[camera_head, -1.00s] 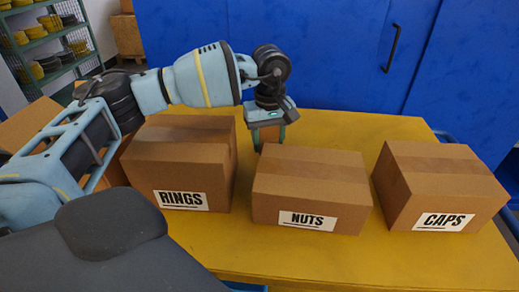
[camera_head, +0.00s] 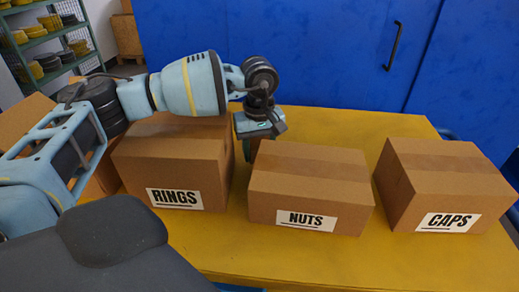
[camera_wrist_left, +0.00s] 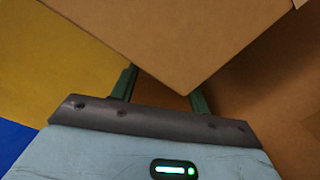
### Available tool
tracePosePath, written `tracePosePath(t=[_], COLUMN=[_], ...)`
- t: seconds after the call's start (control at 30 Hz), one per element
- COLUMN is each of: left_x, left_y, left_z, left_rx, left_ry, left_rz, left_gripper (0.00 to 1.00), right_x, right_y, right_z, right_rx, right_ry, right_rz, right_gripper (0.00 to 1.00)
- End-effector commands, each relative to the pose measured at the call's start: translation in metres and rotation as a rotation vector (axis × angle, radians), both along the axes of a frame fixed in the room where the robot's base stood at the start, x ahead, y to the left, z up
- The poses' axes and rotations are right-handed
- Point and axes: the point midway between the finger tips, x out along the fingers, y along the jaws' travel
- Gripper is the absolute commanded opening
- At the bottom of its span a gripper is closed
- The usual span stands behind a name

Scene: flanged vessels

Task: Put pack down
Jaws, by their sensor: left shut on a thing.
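My left gripper (camera_head: 254,146) points down behind the gap between the RINGS box (camera_head: 172,160) and the NUTS box (camera_head: 310,200). It is shut on a brown pack (camera_head: 256,149), mostly hidden behind the NUTS box and the gripper. In the left wrist view the two green fingers (camera_wrist_left: 161,92) show with brown cardboard between them. A large cardboard face with a corner covers their tips there. I cannot tell whether the pack touches the table. My right gripper is not in view.
The boxes stand on a yellow table (camera_head: 330,258), with the CAPS box (camera_head: 445,185) at the right. Blue cabinets (camera_head: 310,50) stand behind. A green shelf rack (camera_head: 55,75) is at the far left. The table's front strip and the strip behind the NUTS box are clear.

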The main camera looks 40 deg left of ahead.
Motion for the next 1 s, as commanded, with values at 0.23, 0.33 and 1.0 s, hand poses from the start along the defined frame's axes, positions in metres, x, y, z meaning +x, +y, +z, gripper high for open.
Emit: tracePosePath(t=[0.23,0.33,1.0], left_x=[0.000,0.000,0.001], left_y=[0.000,0.000,0.000], left_z=[-0.002,-0.002,0.075], left_rx=[0.000,0.000,-0.001], left_ry=[0.000,0.000,-0.003], left_rz=[0.000,0.000,0.000], left_gripper=[0.67,0.67,0.67], right_x=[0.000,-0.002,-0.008], right_y=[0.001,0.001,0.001], right_z=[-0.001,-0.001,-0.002], right_rx=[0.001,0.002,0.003], right_ry=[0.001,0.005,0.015], right_rz=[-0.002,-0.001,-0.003], right_gripper=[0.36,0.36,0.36])
